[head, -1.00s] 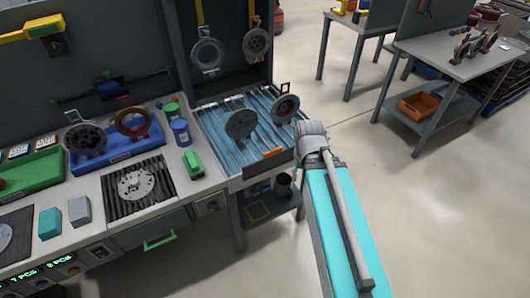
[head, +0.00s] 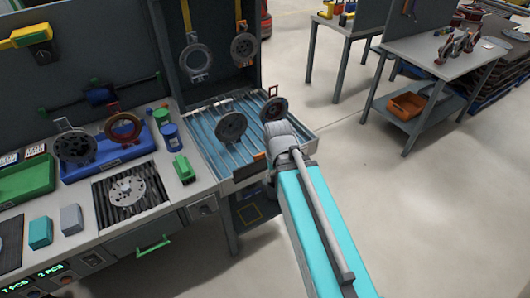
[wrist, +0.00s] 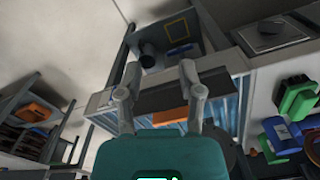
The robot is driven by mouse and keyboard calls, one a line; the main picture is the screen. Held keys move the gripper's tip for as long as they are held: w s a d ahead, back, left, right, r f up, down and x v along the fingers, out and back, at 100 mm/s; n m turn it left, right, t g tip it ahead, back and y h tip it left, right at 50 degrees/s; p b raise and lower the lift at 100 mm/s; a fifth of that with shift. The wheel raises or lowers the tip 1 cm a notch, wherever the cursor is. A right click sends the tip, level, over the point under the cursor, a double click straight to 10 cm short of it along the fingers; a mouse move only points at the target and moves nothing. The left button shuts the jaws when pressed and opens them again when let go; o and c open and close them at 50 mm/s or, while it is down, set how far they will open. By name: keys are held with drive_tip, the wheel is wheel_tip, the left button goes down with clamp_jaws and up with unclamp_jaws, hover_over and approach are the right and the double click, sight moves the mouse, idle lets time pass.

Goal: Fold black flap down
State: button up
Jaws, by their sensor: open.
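A dark strip (wrist: 168,98), which looks like the black flap, lies along the front of a blue slatted tray (wrist: 222,112) in the wrist view. An orange piece (wrist: 171,117) sits beside it. My gripper (wrist: 160,67) is open, with its two fingers spread on either side of the strip's middle part. I cannot tell whether they touch it. In the head view the slatted tray (head: 205,138) and the orange piece (head: 260,156) show, while my arm hides the tray's front right part and my fingers.
Two round dark parts (head: 231,126) (head: 274,108) stand on the tray. A green block (head: 184,169) and blue container (head: 168,134) are left of it. A shelf (wrist: 178,48) holding a dark cup is below. Open floor lies to the right.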

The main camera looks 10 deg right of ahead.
sight(263, 153)
drive_tip(key=w+r+m+p, duration=0.4)
drive_tip(key=w+m, duration=0.3)
drive_tip(key=w+r+m+p, duration=0.4)
drive_tip(key=w+r+m, duration=0.1)
drive_tip(key=w+m, duration=0.2)
drive_tip(key=shift+w+a+p, duration=0.4)
drive_tip(key=shift+w+a, duration=0.05)
drive_tip(key=shift+w, duration=0.35)
drive_tip(key=shift+f, duration=0.15)
wheel_tip(263, 153, down, 14)
drive_tip(key=b, duration=1.3)
drive_tip(key=shift+r+b, duration=0.25)
drive_tip(key=shift+b, duration=0.15)
clamp_jaws()
